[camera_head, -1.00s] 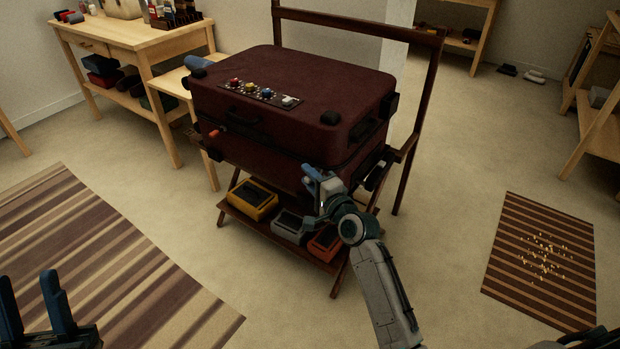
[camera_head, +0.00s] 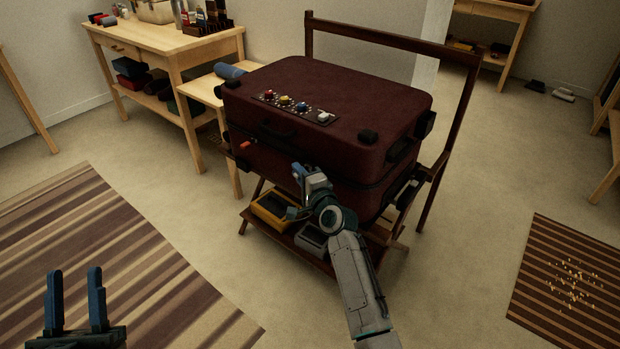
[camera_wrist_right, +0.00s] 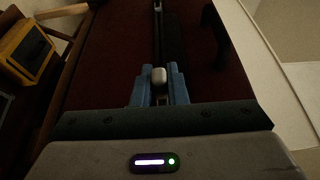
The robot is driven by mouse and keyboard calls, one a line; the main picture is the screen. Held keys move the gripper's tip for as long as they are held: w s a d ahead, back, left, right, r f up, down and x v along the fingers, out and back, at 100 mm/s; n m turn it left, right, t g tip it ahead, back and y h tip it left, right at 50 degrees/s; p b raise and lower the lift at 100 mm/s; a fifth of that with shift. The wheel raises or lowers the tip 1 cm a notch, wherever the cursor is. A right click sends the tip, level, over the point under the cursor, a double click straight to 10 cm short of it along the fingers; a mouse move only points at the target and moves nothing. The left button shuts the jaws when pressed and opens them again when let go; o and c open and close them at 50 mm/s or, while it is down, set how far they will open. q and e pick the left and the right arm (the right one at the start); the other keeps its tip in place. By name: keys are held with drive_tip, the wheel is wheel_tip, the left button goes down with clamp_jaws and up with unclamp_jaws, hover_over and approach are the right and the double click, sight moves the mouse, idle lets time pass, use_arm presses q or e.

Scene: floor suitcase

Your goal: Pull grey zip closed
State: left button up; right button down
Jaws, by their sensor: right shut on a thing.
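A dark red suitcase (camera_head: 350,95) lies flat on a wooden rack, with a dark seam around its side. My right gripper (camera_head: 303,174) is at the suitcase's front side, at the seam, left of the near right corner. In the right wrist view its blue fingers are shut on the grey zip pull (camera_wrist_right: 158,75), and the dark zip track (camera_wrist_right: 158,20) runs straight away from it. The pull is hidden in the head view. My left gripper (camera_head: 76,300) is open and empty, low at the left, away from the suitcase.
A yellow box (camera_head: 273,211) and a grey box (camera_head: 312,240) stand on the rack's lower shelf. A wooden table (camera_head: 170,45) is behind left. A striped rug (camera_head: 110,260) lies on open floor.

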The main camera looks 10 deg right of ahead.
use_arm(q)
drive_tip(key=shift+d, duration=0.1)
use_arm(e)
drive_tip(key=shift+r, duration=0.1)
drive_tip(key=c, duration=1.8)
unclamp_jaws()
drive_tip(key=shift+w, duration=0.1)
drive_tip(key=o, duration=0.4)
drive_tip(key=shift+w+a, duration=0.1)
drive_tip(key=shift+a, duration=0.05)
drive_tip(key=shift+c, duration=0.2)
use_arm(q)
drive_tip(key=shift+w, duration=0.1)
use_arm(e)
drive_tip(key=shift+s, duration=0.2)
drive_tip(key=shift+s+d, duration=0.2)
drive_tip(key=shift+s, duration=0.15)
use_arm(q)
wheel_tip(320, 180, down, 8)
drive_tip(key=w+n+g+p, duration=0.1)
drive_tip(key=g, duration=0.4)
drive_tip(key=shift+w+f+g+y+p, duration=0.2)
drive_tip(key=shift+g+y+p, duration=0.1)
drive_tip(key=shift+y, duration=0.1)
use_arm(e)
drive_tip(key=v, duration=0.9)
drive_tip(key=shift+s, duration=0.35)
